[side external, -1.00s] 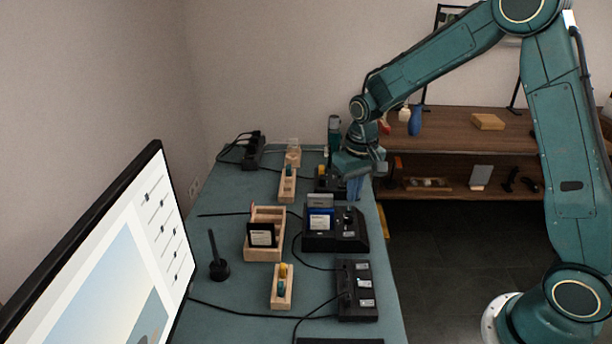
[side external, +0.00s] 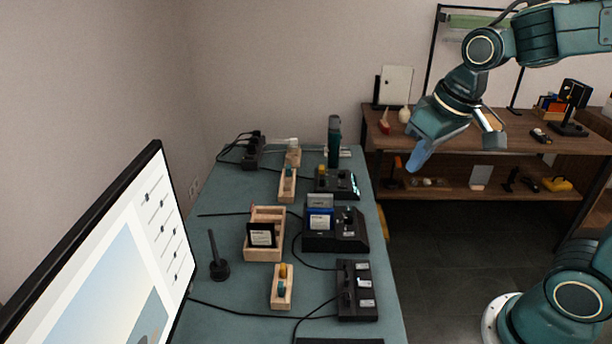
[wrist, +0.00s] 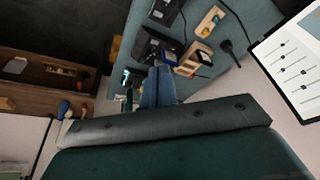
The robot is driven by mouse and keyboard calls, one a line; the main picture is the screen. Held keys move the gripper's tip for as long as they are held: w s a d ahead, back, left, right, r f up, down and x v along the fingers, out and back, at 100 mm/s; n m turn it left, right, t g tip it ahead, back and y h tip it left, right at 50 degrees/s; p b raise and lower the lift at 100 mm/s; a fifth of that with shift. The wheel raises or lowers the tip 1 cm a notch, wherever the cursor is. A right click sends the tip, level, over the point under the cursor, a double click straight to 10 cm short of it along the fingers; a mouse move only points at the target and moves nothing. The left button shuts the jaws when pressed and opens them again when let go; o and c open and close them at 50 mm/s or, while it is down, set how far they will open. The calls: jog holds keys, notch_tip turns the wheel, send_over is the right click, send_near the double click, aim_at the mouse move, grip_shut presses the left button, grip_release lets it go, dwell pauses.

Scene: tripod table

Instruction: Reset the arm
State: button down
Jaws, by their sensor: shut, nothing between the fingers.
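My gripper (side external: 418,158) hangs in the air to the right of the teal table (side external: 222,300), in front of the wooden shelf. Its blue fingers are shut together with nothing between them. In the wrist view the shut fingers (wrist: 157,86) point toward the table, seen tilted below. My gripper touches nothing.
The table holds a wooden box with a black card (side external: 262,236), a black dock with a blue card (side external: 320,220), a button panel (side external: 357,290) and cables. A monitor (side external: 110,250) stands at left. A wooden shelf (side external: 460,140) stands behind. The floor between is clear.

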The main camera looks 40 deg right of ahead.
jog(key=s+r+n+t, duration=0.1)
jog(key=s, duration=0.9)
jog(key=shift+s+a+r+t, duration=0.25)
jog(key=shift+a+r+t, duration=0.05)
jog(key=shift+a+t, duration=0.15)
dwell(0.5)
